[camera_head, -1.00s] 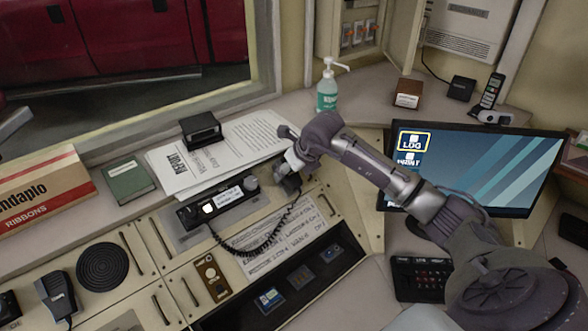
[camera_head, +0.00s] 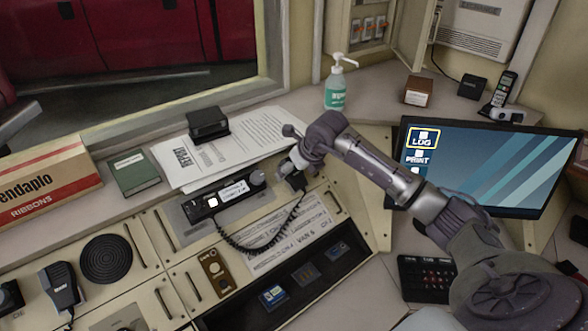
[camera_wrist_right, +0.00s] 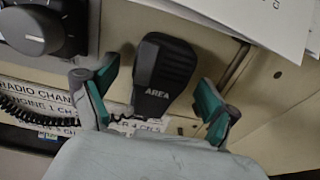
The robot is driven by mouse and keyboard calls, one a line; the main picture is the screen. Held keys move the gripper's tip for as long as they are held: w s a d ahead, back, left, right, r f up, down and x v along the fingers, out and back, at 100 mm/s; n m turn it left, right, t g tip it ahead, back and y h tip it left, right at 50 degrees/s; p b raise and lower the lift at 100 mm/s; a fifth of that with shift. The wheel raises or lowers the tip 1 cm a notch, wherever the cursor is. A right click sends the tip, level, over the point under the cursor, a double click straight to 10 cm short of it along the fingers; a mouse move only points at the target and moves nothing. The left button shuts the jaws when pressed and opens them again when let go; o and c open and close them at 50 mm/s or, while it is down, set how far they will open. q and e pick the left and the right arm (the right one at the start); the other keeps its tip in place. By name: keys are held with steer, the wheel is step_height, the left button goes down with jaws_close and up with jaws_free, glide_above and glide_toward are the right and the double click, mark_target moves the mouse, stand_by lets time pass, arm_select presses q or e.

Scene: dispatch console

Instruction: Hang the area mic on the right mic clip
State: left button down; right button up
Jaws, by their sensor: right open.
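The black area mic (camera_wrist_right: 165,72), marked AREA, is upright against the cream console panel in the right wrist view. In the head view it is a small dark shape (camera_head: 297,181) under my right gripper (camera_head: 292,166), at the end of a black coiled cord (camera_head: 262,246). In the wrist view my right gripper (camera_wrist_right: 151,104) is open, with one green-padded finger on each side of the mic and gaps between. I cannot make out the right mic clip; whatever is behind the mic is hidden. My left gripper is not in view.
A radio unit (camera_head: 222,198) with a knob is left of the mic. Papers (camera_head: 245,140) and a black box (camera_head: 207,124) lie behind it. A monitor (camera_head: 480,165) stands to the right. Another mic (camera_head: 62,286) is at the far left.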

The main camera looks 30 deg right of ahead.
steer(key=v, duration=1.2)
